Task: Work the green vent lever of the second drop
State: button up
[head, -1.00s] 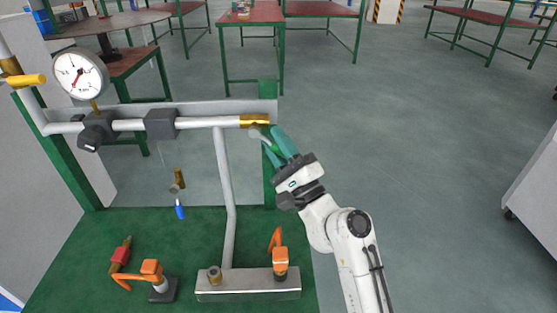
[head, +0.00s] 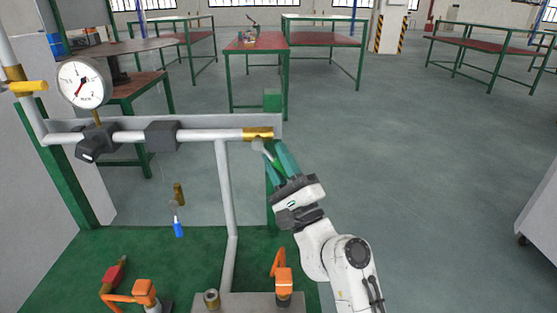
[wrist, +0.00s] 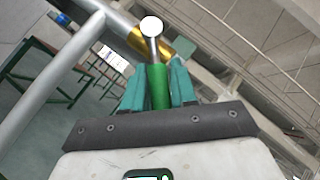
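The green vent lever (head: 276,161) has a pale metal stem and sits at the brass end fitting (head: 258,134) of the horizontal pipe, slanting down to the right. My gripper (head: 275,160) is at this lever, with one teal finger on each side. In the wrist view the green grip (wrist: 159,88) stands between the two fingers (wrist: 158,82), which appear to touch it on both sides. The round stem end and the brass fitting (wrist: 151,42) show beyond the fingertips. The fingers partly hide the grip in the head view.
A pressure gauge (head: 84,84) with a red needle stands on the pipe at the left. A yellow handle (head: 28,86) and a black knob (head: 92,149) are near it. Orange-handled valves (head: 284,281) sit low in front. The floor to the right is open.

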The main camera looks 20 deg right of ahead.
aim_at(286, 176)
jog(key=shift+o, duration=1.4)
jog(key=b+v, duration=0.3)
jog(key=v, duration=0.6)
jog(key=shift+f+b, duration=0.25)
jog(key=shift+b, duration=0.15)
jog(key=shift+s+d+f, duration=0.15)
jog(key=shift+s+f, duration=0.15)
jog(key=shift+s, duration=0.35)
